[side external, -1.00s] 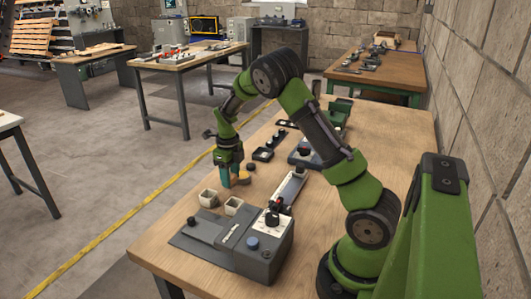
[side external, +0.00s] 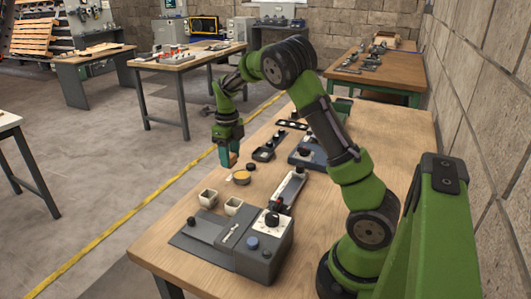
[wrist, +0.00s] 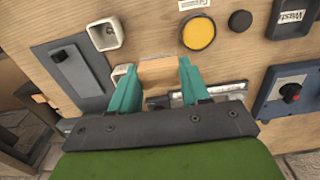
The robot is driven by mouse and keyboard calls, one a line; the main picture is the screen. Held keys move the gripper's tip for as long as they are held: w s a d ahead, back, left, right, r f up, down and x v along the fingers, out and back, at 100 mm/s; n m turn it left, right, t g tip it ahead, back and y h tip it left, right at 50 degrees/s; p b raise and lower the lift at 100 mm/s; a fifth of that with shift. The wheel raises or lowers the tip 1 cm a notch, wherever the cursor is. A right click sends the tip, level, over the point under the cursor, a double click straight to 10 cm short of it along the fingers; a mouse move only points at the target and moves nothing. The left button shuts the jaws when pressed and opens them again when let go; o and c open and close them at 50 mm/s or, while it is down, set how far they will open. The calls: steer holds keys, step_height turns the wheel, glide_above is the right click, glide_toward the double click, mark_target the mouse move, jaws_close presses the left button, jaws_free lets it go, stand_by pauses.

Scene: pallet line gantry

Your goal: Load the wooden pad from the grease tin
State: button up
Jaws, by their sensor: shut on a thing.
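The wooden pad (wrist: 159,74) is a light tan block. In the wrist view it sits between the two teal fingertips of my gripper (wrist: 155,85), which is shut on it. In the side view my gripper (side external: 228,154) is above the bench, just beyond and above the grease tin (side external: 242,177). Only a small tan edge of the pad shows there. The tin is round, with a yellow-orange top; it also shows in the wrist view (wrist: 199,33), to the upper right of the pad and apart from it. The pad's underside is hidden.
Two square white cups (side external: 208,198) (side external: 233,207) stand on the bench near the tin. A grey control box (side external: 262,250) with a knob is at the front. A dark round cap (wrist: 240,20) lies near the tin. A blue box (wrist: 290,95) is at the right of the wrist view.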

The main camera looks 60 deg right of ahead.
glide_above(242, 175)
steer(key=f, duration=0.1)
steer(key=shift+w+d+f, duration=0.1)
steer(key=shift+f, duration=2.8)
steer(key=shift+f, duration=0.6)
step_height(242, 175, up, 7)
stand_by(0.6)
stand_by(0.5)
